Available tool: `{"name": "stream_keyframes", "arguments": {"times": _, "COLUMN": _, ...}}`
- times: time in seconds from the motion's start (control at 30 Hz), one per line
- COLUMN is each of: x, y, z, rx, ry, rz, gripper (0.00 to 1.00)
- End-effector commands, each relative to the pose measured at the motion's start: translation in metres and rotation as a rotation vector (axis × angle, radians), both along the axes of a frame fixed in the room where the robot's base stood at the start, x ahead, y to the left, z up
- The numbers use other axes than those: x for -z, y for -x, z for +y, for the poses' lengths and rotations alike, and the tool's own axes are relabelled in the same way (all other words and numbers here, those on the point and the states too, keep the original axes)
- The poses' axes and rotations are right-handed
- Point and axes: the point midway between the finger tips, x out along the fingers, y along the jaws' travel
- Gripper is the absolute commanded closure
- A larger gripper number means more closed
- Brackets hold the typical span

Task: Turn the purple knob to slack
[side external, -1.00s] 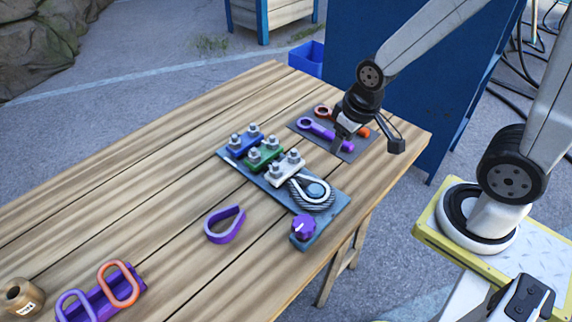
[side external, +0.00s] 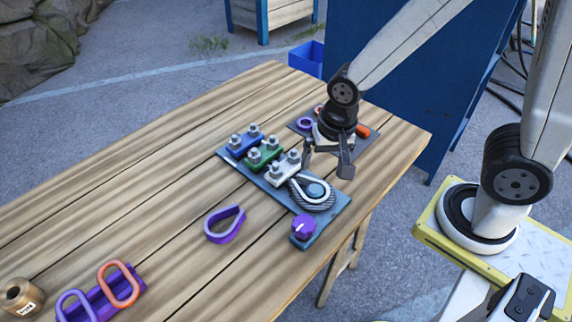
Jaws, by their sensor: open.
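The purple knob (side external: 304,227) stands at the near right end of the grey-blue plate (side external: 333,214), with a white mark on its top. My gripper (side external: 327,167) is open and empty, pointing down above the far side of the plate, near the coiled cable. It is apart from the knob, farther back. The grey cable loop (side external: 297,193) lies around a round hub (side external: 314,190) between the white clamp and the knob. Any lettering for slack is too small to read.
Blue (side external: 244,143), green (side external: 264,156) and white (side external: 284,171) bolted clamps line the plate. A purple teardrop ring (side external: 225,225) lies left of the knob. A dark mat (side external: 367,145) with purple and orange tools is behind my gripper.

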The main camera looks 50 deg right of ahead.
Motion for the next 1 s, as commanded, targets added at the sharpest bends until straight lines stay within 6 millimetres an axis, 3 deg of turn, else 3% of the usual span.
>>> {"name": "stream_keyframes", "arguments": {"times": 0.6, "x": 0.013, "y": 0.016, "z": 0.065, "rx": 0.639, "ry": -0.041, "rz": 0.11, "gripper": 0.0}}
{"name": "stream_keyframes", "arguments": {"times": 1.0, "x": 0.018, "y": 0.026, "z": 0.088, "rx": 0.903, "ry": -0.034, "rz": 0.137, "gripper": 0.0}}
